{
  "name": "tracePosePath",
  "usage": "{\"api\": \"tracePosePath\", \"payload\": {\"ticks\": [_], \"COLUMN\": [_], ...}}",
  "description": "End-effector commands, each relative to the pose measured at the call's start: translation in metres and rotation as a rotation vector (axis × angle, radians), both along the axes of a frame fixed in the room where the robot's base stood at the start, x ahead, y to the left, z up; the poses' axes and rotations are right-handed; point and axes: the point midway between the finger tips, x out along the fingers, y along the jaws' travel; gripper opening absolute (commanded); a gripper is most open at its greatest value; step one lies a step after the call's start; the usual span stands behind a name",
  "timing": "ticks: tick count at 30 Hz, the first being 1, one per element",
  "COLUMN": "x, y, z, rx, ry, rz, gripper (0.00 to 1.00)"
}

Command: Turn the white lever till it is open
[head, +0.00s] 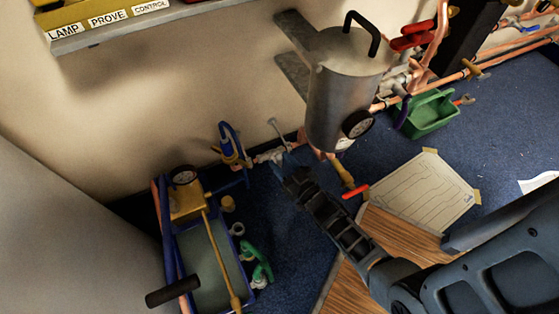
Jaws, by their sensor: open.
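The white lever (279,133) is a thin pale bar in the head view, standing up and leaning left from a pipe fitting (268,156) low by the wall. The fitting is left of the grey metal tank. My gripper (283,165) is open, its fingers just below and beside the fitting and the lever's lower end. The fingers are small and dark here, and I cannot tell whether they touch the lever. Part of the fitting is hidden behind them.
The grey tank (342,85) with a gauge (357,124) hangs close right of my gripper. A red lever (355,191) is below it. A blue-handled valve (230,143) and a yellow pump (186,203) stand left. A green toolbox (428,113) and a paper drawing (425,190) lie right.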

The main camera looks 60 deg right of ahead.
Motion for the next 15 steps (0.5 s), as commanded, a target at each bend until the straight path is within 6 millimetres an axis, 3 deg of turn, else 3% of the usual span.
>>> {"api": "tracePosePath", "payload": {"ticks": [6,15], "x": [0.015,0.016], "y": [-0.006,-0.007], "z": [0.000,0.000], "rx": [0.000,0.000], "ry": [0.000,0.001], "rz": [-0.001,-0.001], "gripper": [0.43,0.40]}}
